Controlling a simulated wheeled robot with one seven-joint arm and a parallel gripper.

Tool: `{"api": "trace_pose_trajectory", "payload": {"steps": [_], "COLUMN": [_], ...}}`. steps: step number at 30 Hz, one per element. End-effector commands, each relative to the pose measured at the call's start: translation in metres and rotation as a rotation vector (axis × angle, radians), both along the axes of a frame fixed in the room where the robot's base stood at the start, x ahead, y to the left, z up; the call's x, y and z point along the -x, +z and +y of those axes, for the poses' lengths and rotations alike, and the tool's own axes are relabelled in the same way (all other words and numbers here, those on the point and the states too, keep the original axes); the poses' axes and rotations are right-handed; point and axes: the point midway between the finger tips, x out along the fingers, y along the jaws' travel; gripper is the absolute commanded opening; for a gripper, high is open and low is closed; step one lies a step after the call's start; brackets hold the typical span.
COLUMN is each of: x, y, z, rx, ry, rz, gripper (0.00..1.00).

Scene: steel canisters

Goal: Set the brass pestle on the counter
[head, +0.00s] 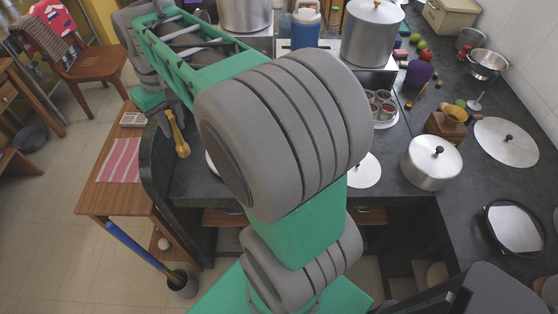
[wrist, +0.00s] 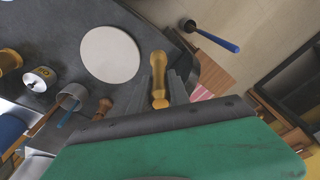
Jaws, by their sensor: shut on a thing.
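The brass pestle (wrist: 158,72) is held between the two grey fingers of my gripper (wrist: 161,88) in the wrist view. The gripper is shut on it, with the knobbed end pointing away from the palm. In the head view the pestle (head: 178,134) hangs near the left end of the dark counter (head: 185,184). The counter also fills the upper left of the wrist view (wrist: 55,25). I cannot tell how high the pestle is above the counter. My arm hides much of the counter's middle in the head view.
A wooden table (head: 101,196) with a pink striped cloth (head: 121,160) stands left of the counter. A pale round disc (wrist: 110,54) lies on the counter beside the pestle in the wrist view. A lidded steel pot (head: 431,163) and loose lid (head: 505,141) are at the right.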

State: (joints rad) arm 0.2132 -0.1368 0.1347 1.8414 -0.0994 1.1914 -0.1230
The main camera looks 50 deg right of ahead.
Motion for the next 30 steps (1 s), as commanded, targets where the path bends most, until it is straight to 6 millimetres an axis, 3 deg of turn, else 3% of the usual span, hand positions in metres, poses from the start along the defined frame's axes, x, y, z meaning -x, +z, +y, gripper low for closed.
{"api": "trace_pose_trajectory", "payload": {"steps": [1,5,9,13,18,21,23,30], "x": [0.011,0.05,0.113,0.181,0.244,0.259,0.257,0.202], "y": [-0.015,-0.032,-0.053,-0.07,-0.08,-0.082,-0.085,-0.111], "z": [-0.028,-0.092,-0.157,-0.199,-0.221,-0.225,-0.228,-0.257], "rx": [-0.003,-0.01,-0.009,-0.001,0.01,0.013,0.012,0.009], "ry": [-0.01,0.013,0.038,0.062,0.09,0.1,0.104,0.108], "rz": [-0.002,-0.003,-0.009,-0.012,-0.009,-0.008,-0.008,-0.007], "gripper": [0.0,0.0,0.0,0.0,0.0,0.0,0.0,0.0]}}
